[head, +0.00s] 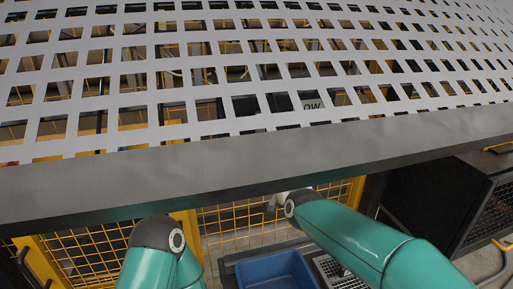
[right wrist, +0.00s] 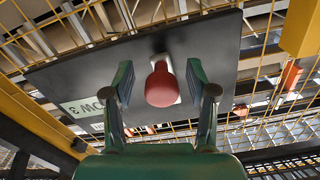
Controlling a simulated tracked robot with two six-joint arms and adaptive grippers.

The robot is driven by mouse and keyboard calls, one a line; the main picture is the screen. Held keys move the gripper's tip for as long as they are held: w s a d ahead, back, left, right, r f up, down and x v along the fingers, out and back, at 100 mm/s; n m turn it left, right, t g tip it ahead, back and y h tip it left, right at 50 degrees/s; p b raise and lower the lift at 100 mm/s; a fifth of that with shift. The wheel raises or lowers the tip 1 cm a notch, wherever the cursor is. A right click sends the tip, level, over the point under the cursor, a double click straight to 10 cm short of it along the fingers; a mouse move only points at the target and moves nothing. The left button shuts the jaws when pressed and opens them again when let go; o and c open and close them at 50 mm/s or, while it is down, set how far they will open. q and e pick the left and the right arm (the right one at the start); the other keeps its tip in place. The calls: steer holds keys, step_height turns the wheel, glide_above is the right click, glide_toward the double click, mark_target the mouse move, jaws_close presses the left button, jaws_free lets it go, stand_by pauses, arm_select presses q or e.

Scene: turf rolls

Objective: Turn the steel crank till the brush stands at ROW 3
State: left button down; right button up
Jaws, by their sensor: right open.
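In the right wrist view my right gripper (right wrist: 160,68) is open, with one finger on each side of a red knob (right wrist: 161,86). The knob stands in front of a dark panel (right wrist: 232,42) and looks apart from both fingers. I cannot tell if it is the steel crank's grip; no crank arm shows clearly. A pale label (right wrist: 95,106) on the panel shows part of "ROW 3". In the head view my right arm reaches up under a grey ledge, which hides its gripper. My left arm shows at the bottom, its gripper out of sight. I cannot make out the brush.
A perforated pale metal sheet (head: 187,83) with a grey front edge (head: 230,165) spans the head view above my arms. A blue bin (head: 270,270) stands below. Yellow mesh fencing (head: 90,252) is at the left, and a dark cabinet (head: 440,195) at the right.

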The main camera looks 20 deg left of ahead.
steer(key=shift+r, duration=0.1)
steer(key=v, duration=1.2)
steer(key=w+d+f+m+g+h+p, duration=0.1)
steer(key=w+d+f+m+h+p, duration=0.2)
steer(key=d+f, duration=0.6)
steer(key=w+d+f+m+g+h+p, duration=0.1)
steer(key=w+d+f+h, duration=0.2)
steer(key=w+d+f, duration=0.5)
steer(key=s+d+f+m+g+h, duration=0.1)
steer(key=s+d+f, duration=0.25)
steer(key=f, duration=0.25)
steer(key=s+d+f+g+p, duration=0.1)
steer(key=s+d+f+g, duration=0.1)
steer(key=s+f, duration=0.3)
steer(key=s+d+f+m+g+h, duration=0.1)
steer(key=s+d+f, duration=0.1)
steer(key=f, duration=0.4)
steer(key=s+d+f+g, duration=0.1)
steer(key=s+f+g, duration=0.2)
steer(key=s, duration=0.9)
steer(key=s+d+f+m+g+p, duration=0.1)
steer(key=s+f+g, duration=0.3)
steer(key=s+f, duration=0.4)
steer(key=s, duration=0.4)
steer(key=shift+s+f+y+p, duration=0.2)
steer(key=shift+s+y+p, duration=0.1)
steer(key=shift+s, duration=0.05)
